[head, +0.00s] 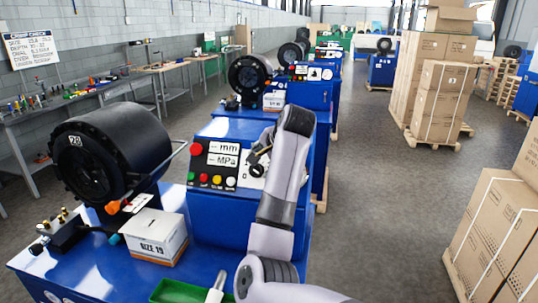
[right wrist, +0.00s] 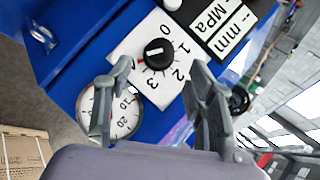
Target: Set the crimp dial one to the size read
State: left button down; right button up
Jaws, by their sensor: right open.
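The crimp dial (right wrist: 158,53) is a round black knob on a white plate (right wrist: 130,45) marked 0, 1, 2 and 3. A small red mark shows at the knob's edge; I cannot surely tell which number it is set to. My right gripper (right wrist: 158,75) is open, its two fingers on either side of the dial plate, apart from the knob. In the head view my right gripper (head: 259,152) hovers at the control panel (head: 215,165) and partly hides the dial. A box (head: 152,238) reads SIZE 19. My left gripper is not in view.
A round gauge (right wrist: 118,112) sits beside the dial. Displays marked mm and MPa (head: 223,154) and coloured buttons are on the panel. The black crimper head (head: 110,155) bears a 28 label. A green tray (head: 185,291) lies in front. Stacked cartons (head: 505,235) stand at right.

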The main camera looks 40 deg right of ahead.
jog(key=v, duration=0.6)
jog(key=shift+s+r, duration=0.3)
